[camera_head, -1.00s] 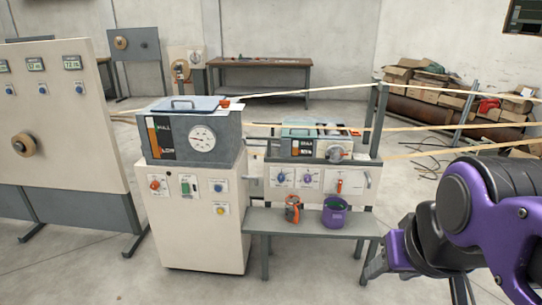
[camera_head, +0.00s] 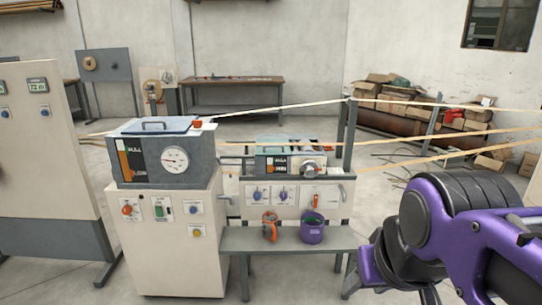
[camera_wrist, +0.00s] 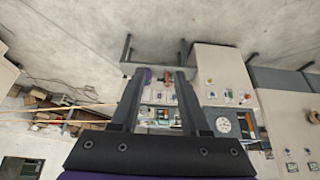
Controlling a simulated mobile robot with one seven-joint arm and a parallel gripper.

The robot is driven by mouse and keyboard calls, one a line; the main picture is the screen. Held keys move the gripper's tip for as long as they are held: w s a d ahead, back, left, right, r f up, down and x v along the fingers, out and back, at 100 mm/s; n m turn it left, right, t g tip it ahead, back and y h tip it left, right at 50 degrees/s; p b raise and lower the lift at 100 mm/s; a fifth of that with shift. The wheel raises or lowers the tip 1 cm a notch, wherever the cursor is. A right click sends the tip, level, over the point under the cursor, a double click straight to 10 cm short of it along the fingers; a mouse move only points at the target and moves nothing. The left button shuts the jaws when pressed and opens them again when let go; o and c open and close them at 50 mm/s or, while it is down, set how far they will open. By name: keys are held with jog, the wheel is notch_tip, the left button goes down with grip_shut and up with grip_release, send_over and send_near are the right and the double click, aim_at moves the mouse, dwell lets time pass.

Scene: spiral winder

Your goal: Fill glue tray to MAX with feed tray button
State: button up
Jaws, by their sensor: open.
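The glue tray (camera_head: 290,147) is a small light unit with a marked level panel (camera_head: 278,165) on the stand at centre; its glue level is too small to read. Left of it, a grey tank (camera_head: 145,160) with a round dial sits on a white cabinet (camera_head: 165,262). My gripper (camera_wrist: 160,75) is open and empty, well short of the machine.
A grey bench (camera_head: 285,239) in front of the stand holds an orange-handled can (camera_head: 270,226) and a purple bucket (camera_head: 312,230). Tan strips (camera_head: 400,142) run across behind. A tall panel (camera_head: 45,160) stands at left. The floor before the cabinet looks clear.

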grip_shut()
dwell(1.5)
